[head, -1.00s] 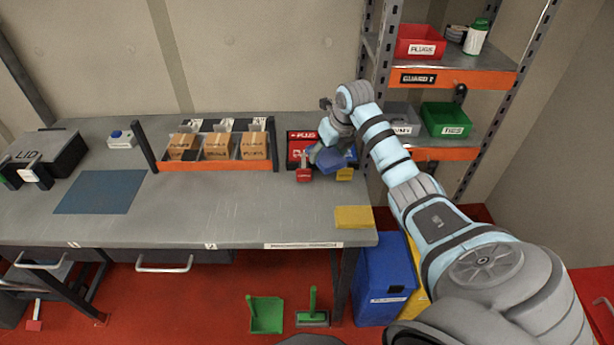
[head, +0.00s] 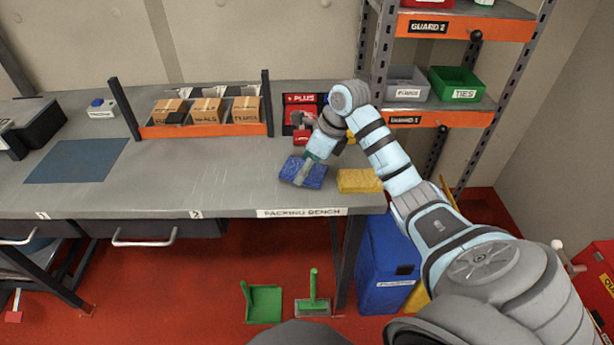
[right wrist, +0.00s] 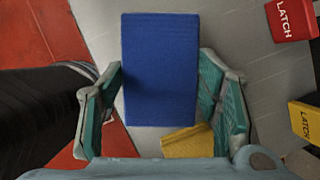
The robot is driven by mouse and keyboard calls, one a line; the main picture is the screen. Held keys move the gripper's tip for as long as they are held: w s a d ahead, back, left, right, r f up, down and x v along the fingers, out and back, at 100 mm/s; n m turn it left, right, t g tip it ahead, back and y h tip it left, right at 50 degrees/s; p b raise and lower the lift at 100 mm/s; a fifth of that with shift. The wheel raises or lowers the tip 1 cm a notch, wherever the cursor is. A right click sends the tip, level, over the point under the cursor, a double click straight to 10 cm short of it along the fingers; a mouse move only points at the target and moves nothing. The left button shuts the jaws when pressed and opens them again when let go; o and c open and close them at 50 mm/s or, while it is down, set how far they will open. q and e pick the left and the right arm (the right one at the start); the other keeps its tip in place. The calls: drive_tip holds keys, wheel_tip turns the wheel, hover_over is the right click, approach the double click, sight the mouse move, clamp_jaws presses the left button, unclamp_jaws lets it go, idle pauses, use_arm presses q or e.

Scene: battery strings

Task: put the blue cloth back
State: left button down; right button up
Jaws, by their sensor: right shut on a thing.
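The blue cloth (head: 313,181) is a folded, flat block near the bench's front edge, just left of the yellow cloth (head: 359,181). My right gripper (head: 302,172) is shut on it from above. In the right wrist view the blue cloth (right wrist: 160,70) lies between the two fingers of my right gripper (right wrist: 161,78), and the yellow cloth (right wrist: 188,143) shows partly below it. I cannot tell whether the blue cloth touches the bench top. My left gripper is not in view.
The packing bench (head: 220,185) is clear to the left up to a blue mat (head: 78,161). A shelf (head: 440,118) with bins stands at the right. A blue bin (head: 388,262) is below.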

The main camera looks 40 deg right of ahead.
sight(311, 171)
wheel_tip(311, 171, down, 3)
drive_tip(key=shift+s+a+f, duration=0.1)
drive_tip(key=shift+s, duration=0.05)
drive_tip(key=shift+f, duration=0.25)
drive_tip(key=o, duration=1)
drive_tip(key=shift+c, duration=0.2)
drive_tip(key=shift+o, duration=0.4)
drive_tip(key=shift+r, duration=0.1)
drive_tip(key=shift+r, duration=0.35)
drive_tip(key=v, duration=1.1)
drive_tip(key=shift+r+p, duration=0.3)
drive_tip(key=shift+p, duration=0.1)
